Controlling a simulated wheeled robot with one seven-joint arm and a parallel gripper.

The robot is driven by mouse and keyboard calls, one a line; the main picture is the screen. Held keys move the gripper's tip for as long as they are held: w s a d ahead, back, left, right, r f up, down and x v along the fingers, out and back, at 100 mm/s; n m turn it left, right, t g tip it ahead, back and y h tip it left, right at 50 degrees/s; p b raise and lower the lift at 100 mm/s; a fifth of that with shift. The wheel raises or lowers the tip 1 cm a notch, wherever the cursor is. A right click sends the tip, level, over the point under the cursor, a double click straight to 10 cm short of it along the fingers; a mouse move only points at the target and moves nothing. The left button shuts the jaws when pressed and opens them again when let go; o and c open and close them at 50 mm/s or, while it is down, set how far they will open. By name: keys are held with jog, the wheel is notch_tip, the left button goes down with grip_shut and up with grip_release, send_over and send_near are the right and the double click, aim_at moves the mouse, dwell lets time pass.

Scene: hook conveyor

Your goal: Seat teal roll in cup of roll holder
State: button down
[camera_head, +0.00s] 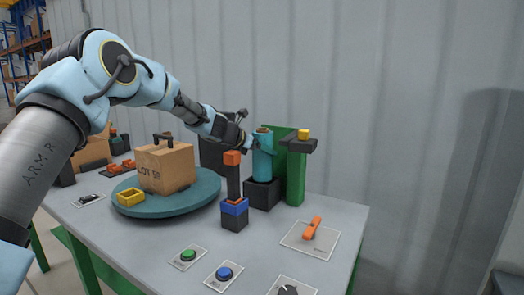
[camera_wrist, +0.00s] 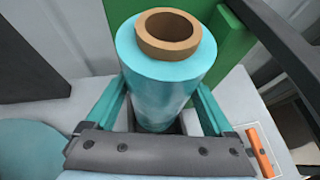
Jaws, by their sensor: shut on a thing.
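The teal roll (camera_head: 263,160) stands upright, with a brown core showing at its top. It also fills the middle of the wrist view (camera_wrist: 165,85). My gripper (camera_head: 260,146) is shut on the roll, with one finger on each side of it in the wrist view (camera_wrist: 162,100). The roll holder (camera_head: 261,194) is a dark square block on the table directly under the roll. The roll's lower end meets the block's top in the head view. The cup's inside is hidden by the roll, so I cannot tell how deep the roll sits.
A green post (camera_head: 296,178) with a dark top and yellow block stands close right of the roll. A dark post with orange top (camera_head: 232,170) stands in front left. A turntable (camera_head: 205,194) bears a cardboard box (camera_head: 165,168). Buttons (camera_head: 188,255) and an orange handle (camera_head: 312,228) lie in front.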

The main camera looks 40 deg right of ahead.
jog(key=shift+f+b, duration=0.5)
jog(key=shift+f, duration=0.05)
dwell(0.4)
jog(key=shift+r, duration=0.2)
notch_tip(320, 180, up, 2)
jog(key=p, duration=0.2)
jog(key=shift+r+p, duration=0.25)
jog(key=shift+p, duration=0.15)
dwell(0.5)
jog(key=shift+f+b, duration=0.3)
jog(key=shift+b, duration=0.3)
jog(key=shift+f+b, duration=0.6)
jog(key=shift+f, duration=0.55)
dwell(1.3)
